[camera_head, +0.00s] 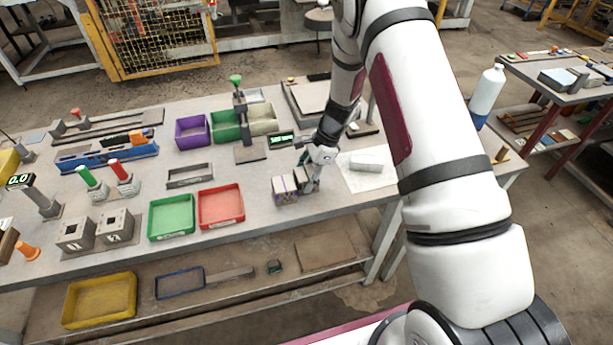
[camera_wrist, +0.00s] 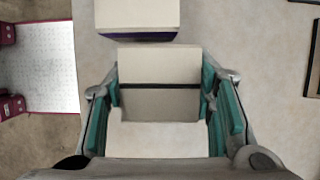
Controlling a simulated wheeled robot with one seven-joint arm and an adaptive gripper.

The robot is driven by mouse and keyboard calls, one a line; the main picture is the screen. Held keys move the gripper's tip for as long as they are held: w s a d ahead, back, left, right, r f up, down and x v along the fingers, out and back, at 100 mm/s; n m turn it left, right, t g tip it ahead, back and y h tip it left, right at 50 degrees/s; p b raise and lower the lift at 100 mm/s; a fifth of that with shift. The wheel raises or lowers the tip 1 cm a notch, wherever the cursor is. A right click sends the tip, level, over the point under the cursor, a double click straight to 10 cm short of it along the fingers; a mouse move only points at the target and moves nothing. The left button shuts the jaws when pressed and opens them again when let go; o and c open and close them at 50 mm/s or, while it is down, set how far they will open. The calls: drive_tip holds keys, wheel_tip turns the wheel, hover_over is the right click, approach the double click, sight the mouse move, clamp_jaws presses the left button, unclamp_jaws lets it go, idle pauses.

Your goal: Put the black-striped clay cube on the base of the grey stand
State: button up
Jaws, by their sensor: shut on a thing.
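The black-striped clay cube (camera_wrist: 160,70) is pale with a dark band across it and sits between my gripper's teal fingers in the wrist view. My gripper (camera_wrist: 160,100) is shut on it. In the head view my gripper (camera_head: 308,172) is low over the workbench, and the held cube (camera_head: 309,185) is partly hidden by it. I cannot tell whether the cube touches the bench. A grey stand with a green knob (camera_head: 236,79) is farther back and left; its flat base (camera_head: 250,153) looks bare.
A purple-striped cube (camera_head: 285,190) stands close beside the held one; it also shows in the wrist view (camera_wrist: 137,15). A red tray (camera_head: 221,222) and green tray (camera_head: 150,234) lie left. A small display (camera_head: 281,141) is beside the stand base. A white sheet (camera_head: 358,183) lies right.

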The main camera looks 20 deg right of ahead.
drive_tip(key=o, duration=0.9)
drive_tip(key=shift+f, duration=0.15)
drive_tip(key=o, duration=0.4)
